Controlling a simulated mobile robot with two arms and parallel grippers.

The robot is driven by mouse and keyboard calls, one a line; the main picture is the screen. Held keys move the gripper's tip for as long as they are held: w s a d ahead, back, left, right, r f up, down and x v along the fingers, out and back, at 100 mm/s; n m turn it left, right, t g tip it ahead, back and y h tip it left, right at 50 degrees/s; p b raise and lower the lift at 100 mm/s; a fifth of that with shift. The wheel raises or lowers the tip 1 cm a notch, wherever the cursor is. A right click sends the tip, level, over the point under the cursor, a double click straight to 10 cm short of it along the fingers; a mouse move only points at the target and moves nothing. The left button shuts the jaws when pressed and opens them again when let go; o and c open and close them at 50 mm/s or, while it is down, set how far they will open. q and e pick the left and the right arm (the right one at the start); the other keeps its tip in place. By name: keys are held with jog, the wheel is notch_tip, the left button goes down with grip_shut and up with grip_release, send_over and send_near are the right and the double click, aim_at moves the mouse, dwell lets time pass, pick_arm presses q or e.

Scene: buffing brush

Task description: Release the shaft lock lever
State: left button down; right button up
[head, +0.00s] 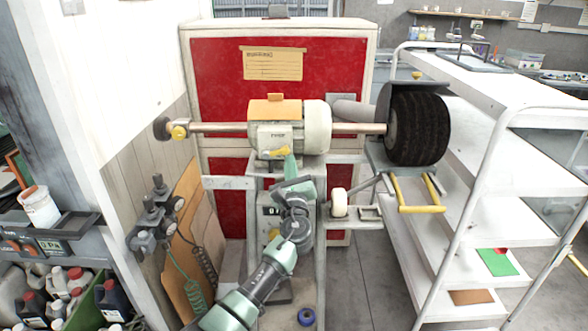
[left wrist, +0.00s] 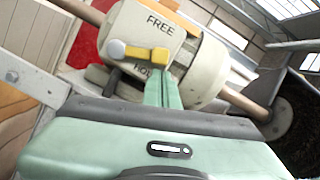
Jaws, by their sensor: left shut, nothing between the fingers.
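The shaft lock lever (head: 277,152) is a small yellow lever on the front of the cream motor housing (head: 304,139). In the left wrist view the lever (left wrist: 138,52) lies roughly crosswise, between the word FREE above and a second, partly hidden word below. My left gripper (head: 290,166) is shut and empty, its fingers pointing up at the housing. In the left wrist view its green fingertips (left wrist: 165,76) are just below the lever's right end; I cannot tell whether they touch it. My right gripper is not in view.
A shaft (head: 222,128) runs through the housing to a dark round brush (head: 418,128) under a hood at right. A white shelf cart (head: 482,90) stands to the right. A red cabinet (head: 217,75) is behind. Hanging coiled hoses (head: 190,275) are at left.

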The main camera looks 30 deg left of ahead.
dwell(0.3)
pick_arm(q)
jog(key=shift+r+n, duration=0.4)
jog(key=shift+n, duration=0.3)
jog(key=r+n, duration=0.1)
jog(key=n, duration=0.1)
jog(key=r+n+g, duration=0.1)
jog(key=n, duration=0.1)
jog(key=r+n+g+y, duration=0.1)
jog(key=n, duration=0.1)
jog(key=shift+s+a+r+n, duration=0.15)
jog(key=shift+a+r+n, duration=0.1)
jog(key=shift+a+n, duration=0.05)
jog(key=n, duration=0.1)
jog(key=r+n+g, duration=0.1)
jog(key=a+n, duration=0.1)
jog(key=n, duration=0.1)
jog(key=shift+s+r, duration=0.35)
jog(key=shift+r, duration=0.05)
jog(key=n, duration=0.1)
jog(key=a+r+n+g+p, duration=0.1)
jog(key=shift+s+a+n, duration=0.1)
jog(key=shift+s+n, duration=0.25)
jog(key=shift+n, duration=0.05)
jog(key=shift+s+a+r+n+p, duration=0.15)
jog(key=shift+a+n+p, duration=0.2)
jog(key=shift+n, duration=0.25)
